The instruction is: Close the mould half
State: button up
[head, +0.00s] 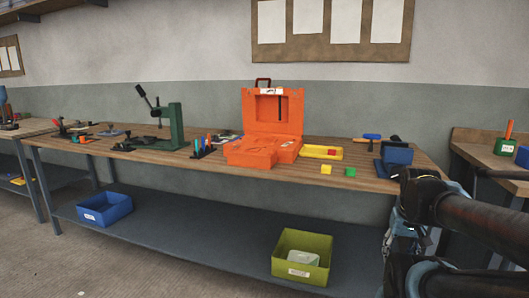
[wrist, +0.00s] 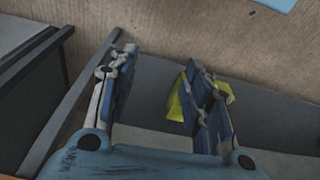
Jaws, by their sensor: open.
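An orange hinged mould stands on the workbench in the head view. The mould stands open. My gripper (wrist: 160,68) is open and empty in the wrist view, its two fingers apart. My arm is at the right of the head view, in front of the bench and well away from the mould. The mould is not in the wrist view.
A green press (head: 176,125) stands left. Blue (head: 105,209) and olive (head: 302,257) bins sit on the lower shelf.

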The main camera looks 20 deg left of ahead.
aim_at(278, 110)
jog(key=z, duration=1.8)
jog(key=k, duration=1.35)
jog(key=u, duration=1.85)
jog(key=i, duration=0.55)
